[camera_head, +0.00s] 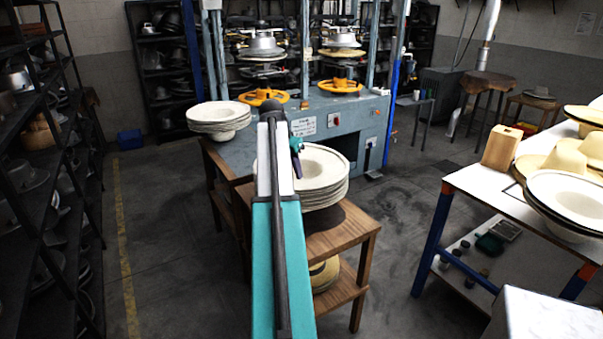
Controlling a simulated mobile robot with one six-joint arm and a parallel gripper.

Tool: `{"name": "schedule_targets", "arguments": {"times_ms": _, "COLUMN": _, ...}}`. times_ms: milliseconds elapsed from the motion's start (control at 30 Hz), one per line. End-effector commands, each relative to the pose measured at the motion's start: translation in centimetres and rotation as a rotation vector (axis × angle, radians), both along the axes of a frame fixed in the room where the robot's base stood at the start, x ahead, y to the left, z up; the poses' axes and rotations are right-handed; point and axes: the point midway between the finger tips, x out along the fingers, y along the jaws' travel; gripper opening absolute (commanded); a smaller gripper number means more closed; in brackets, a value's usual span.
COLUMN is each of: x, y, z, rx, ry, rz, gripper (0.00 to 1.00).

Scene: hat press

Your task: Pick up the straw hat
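Several straw-coloured hats are in view. On the white table at the right, a tan straw hat (556,160) lies behind a pale, wide-brimmed hat (570,193). Another yellowish straw hat (588,114) is farther back there. A stack of pale hats (325,177) sits on the wooden stand in the middle, partly hidden by my arm. Another pale stack (218,117) is to its left, and a tan hat (323,273) is on the stand's lower shelf. My gripper (297,160) appears small and dark beside the middle stack; its fingers cannot be made out.
The blue-grey hat press (338,122) stands behind the wooden stand (345,237). A wooden block (501,147) is on the white table (488,189). Dark shelves (50,177) line the left side. Floor is clear between the stand and the white table, and along the left aisle.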

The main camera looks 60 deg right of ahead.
Motion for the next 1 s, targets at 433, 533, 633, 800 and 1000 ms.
{"name": "schedule_targets", "arguments": {"times_ms": 433, "x": -9.0, "y": -5.6, "z": 6.6, "rx": -0.048, "ry": -0.021, "rz": -0.221, "gripper": 0.32}}
{"name": "schedule_targets", "arguments": {"times_ms": 533, "x": -9.0, "y": -5.6, "z": 6.6, "rx": -0.048, "ry": -0.021, "rz": -0.221, "gripper": 0.32}}
{"name": "schedule_targets", "arguments": {"times_ms": 633, "x": -9.0, "y": -5.6, "z": 6.6, "rx": -0.048, "ry": -0.02, "rz": -0.22, "gripper": 0.32}}
{"name": "schedule_targets", "arguments": {"times_ms": 800, "x": -9.0, "y": -5.7, "z": 6.4, "rx": -0.048, "ry": -0.021, "rz": -0.219, "gripper": 0.32}}
{"name": "schedule_targets", "arguments": {"times_ms": 1000, "x": -9.2, "y": -6.1, "z": 5.1, "rx": -0.047, "ry": -0.02, "rz": -0.219, "gripper": 0.32}}
